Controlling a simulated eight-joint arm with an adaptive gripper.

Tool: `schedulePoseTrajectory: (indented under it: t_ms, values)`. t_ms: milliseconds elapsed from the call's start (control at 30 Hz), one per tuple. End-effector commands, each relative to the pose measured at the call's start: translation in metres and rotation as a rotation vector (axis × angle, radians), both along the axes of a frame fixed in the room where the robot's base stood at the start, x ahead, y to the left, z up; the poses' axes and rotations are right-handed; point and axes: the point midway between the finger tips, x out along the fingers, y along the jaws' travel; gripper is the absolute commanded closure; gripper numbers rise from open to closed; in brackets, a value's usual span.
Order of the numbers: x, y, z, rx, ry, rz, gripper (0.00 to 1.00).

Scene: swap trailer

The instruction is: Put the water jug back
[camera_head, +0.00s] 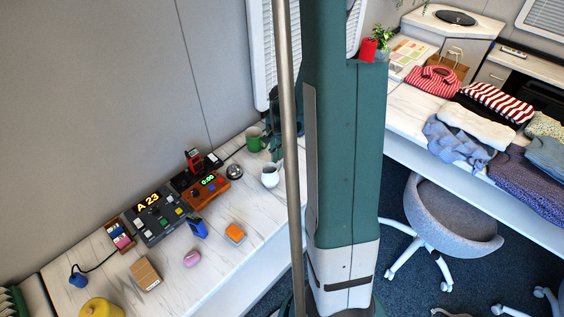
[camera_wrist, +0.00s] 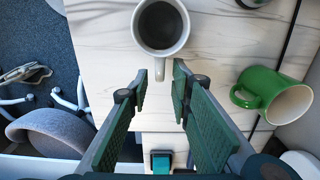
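A white round vessel with a handle and a dark inside, which may be the water jug (camera_wrist: 181,37), stands on the white marbled counter in the wrist view. It also shows in the head view (camera_head: 268,180), near the counter's right side. My gripper (camera_wrist: 159,88) is open, with its two green fingers apart. The vessel's handle points toward the gap between the fingertips. I cannot tell whether the fingers touch it. In the head view my gripper is partly hidden behind my own column and a pole.
A green mug (camera_wrist: 258,90) is close on the right in the wrist view; it also shows in the head view (camera_head: 254,142). A control panel (camera_head: 160,220), an orange-brown clock device (camera_head: 206,190) and small items crowd the counter. A grey chair (camera_head: 450,215) stands right of my column.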

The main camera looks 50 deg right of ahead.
Motion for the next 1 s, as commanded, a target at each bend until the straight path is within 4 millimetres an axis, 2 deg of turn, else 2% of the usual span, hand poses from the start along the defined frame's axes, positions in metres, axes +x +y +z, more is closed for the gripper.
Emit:
schedulePoseTrajectory:
  t_ms: [600,800,1000]
  values:
    - [-0.001,0.0,0.077,0.0,0.0,0.0,0.78]
    - [-0.001,0.0,0.093,0.0,0.0,0.0,0.78]
    - [0.0,0.0,0.1,0.0,0.0,0.0,0.78]
